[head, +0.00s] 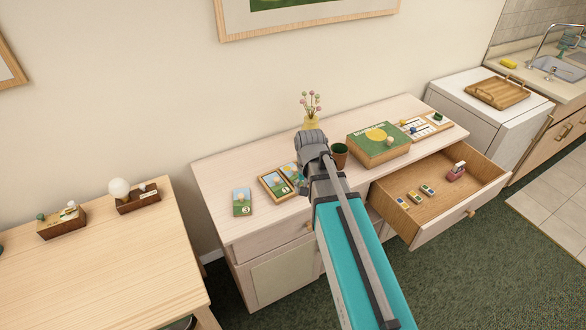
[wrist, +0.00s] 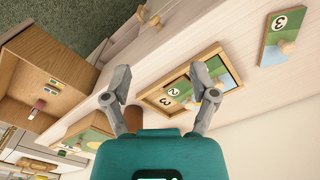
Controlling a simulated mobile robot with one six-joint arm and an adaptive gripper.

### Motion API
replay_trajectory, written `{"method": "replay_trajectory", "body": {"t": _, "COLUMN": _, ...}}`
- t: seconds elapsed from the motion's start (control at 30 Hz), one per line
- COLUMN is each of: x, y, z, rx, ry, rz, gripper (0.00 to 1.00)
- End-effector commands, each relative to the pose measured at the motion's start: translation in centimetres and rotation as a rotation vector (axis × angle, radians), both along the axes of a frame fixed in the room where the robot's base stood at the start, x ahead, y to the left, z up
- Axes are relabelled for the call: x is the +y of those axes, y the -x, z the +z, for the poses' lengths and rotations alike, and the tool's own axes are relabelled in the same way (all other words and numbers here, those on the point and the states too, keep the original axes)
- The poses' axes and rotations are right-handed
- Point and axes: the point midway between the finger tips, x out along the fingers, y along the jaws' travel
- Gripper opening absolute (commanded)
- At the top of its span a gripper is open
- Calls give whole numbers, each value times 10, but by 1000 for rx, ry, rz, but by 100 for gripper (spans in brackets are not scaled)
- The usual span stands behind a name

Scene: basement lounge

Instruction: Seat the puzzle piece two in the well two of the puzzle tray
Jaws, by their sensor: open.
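The puzzle tray (head: 268,191) lies on the pale dresser, a wooden frame around picture panels. It also shows in the wrist view (wrist: 151,97), with a green panel marked 2 (wrist: 173,92) and another number beside it. I cannot tell whether the 2 is on a piece or in a well, or whether it is seated. My gripper (wrist: 161,82) is open above the tray, fingers spread and apparently empty. In the head view my arm partly covers the tray's right side. A piece marked 3 (head: 242,202) lies apart, left of the tray; its knob shows in the wrist view (wrist: 287,47).
An open drawer (head: 436,192) with small items juts out at right. The dresser top around piece 3 is clear.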

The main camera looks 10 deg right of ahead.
Motion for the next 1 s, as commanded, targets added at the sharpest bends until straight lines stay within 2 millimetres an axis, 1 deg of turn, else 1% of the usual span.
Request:
{"method": "replay_trajectory", "body": {"t": 0.03, "x": 0, "y": -28, "z": 4, "rx": 0, "ry": 0, "rz": -63, "gripper": 75}}
{"method": "replay_trajectory", "body": {"t": 0.1, "x": 0, "y": -53, "z": 7, "rx": 0, "ry": 0, "rz": -160, "gripper": 75}}
{"method": "replay_trajectory", "body": {"t": 0.27, "x": 0, "y": -109, "z": 13, "rx": -1, "ry": -1, "rz": -384, "gripper": 75}}
{"method": "replay_trajectory", "body": {"t": 0.3, "x": 0, "y": -123, "z": 15, "rx": -1, "ry": -1, "rz": -440, "gripper": 75}}
{"method": "replay_trajectory", "body": {"t": 0.4, "x": 0, "y": -156, "z": 18, "rx": -1, "ry": -1, "rz": -572, "gripper": 75}}
{"method": "replay_trajectory", "body": {"t": 0.5, "x": 0, "y": -181, "z": 21, "rx": -1, "ry": -1, "rz": -684, "gripper": 75}}
{"method": "replay_trajectory", "body": {"t": 0.6, "x": 0, "y": -199, "z": 22, "rx": -1, "ry": -1, "rz": -766, "gripper": 75}}
{"method": "replay_trajectory", "body": {"t": 0.7, "x": 0, "y": -208, "z": 23, "rx": -1, "ry": -1, "rz": -815, "gripper": 75}}
{"method": "replay_trajectory", "body": {"t": 0.8, "x": 0, "y": -211, "z": 23, "rx": -1, "ry": -1, "rz": -837, "gripper": 75}}
{"method": "replay_trajectory", "body": {"t": 1.0, "x": 0, "y": -210, "z": 23, "rx": -1, "ry": -1, "rz": -839, "gripper": 75}}
